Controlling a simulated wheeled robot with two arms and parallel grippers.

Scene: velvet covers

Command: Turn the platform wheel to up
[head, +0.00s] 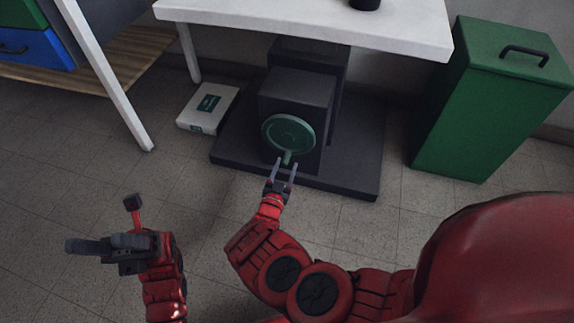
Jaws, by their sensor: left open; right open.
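The platform wheel (289,132) is a round green disc on the front of a dark box-shaped platform unit (296,88). A small green handle (287,157) points down from the wheel's lower rim. My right gripper (287,166) is open just below the wheel, with a finger on each side of the handle's lower end. I cannot tell whether the fingers touch it. My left gripper (88,245) is open and empty over the floor at the lower left, away from the wheel.
A white table (310,22) overhangs the unit, and its leg (188,52) stands behind a white box (208,108). A green bin (490,105) stands at right. A shelf (105,62) with a slanted white post (105,75) is at left.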

